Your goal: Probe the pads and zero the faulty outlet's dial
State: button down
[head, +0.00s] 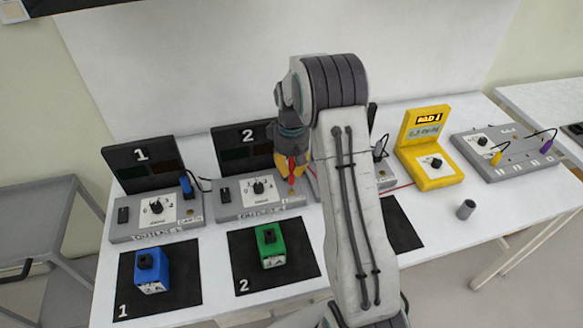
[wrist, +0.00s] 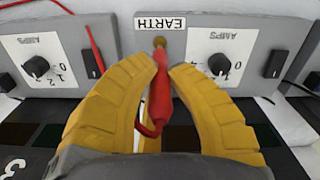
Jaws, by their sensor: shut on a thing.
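My gripper (head: 291,172) is over the right end of outlet 2's grey box (head: 230,210). In the wrist view its yellow fingers (wrist: 170,75) are shut around a red probe (wrist: 158,95). The probe's tip is at a brass stud (wrist: 160,42) below the EARTH label (wrist: 160,22); I cannot tell whether they touch. Outlet 1's dial (head: 156,207) and outlet 2's dial (head: 259,188) show, their settings too small to read. The yellow meter (head: 440,178) reads PAD 1 above a blurred second line. My arm hides most of outlet 3.
A blue block (head: 152,272) stands on black mat 1 and a green block (head: 270,246) on black mat 2. A grey panel (head: 510,165) with yellow and purple leads is at right.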

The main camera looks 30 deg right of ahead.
jog(key=shift+s+f+b, duration=0.1)
jog(key=shift+f+b, duration=0.45)
jog(key=shift+f, duration=0.1)
dwell(2.1)
jog(key=shift+r, duration=0.2)
jog(key=shift+r+p, duration=2.4)
jog(key=shift+r, duration=1)
jog(key=shift+d, duration=0.1)
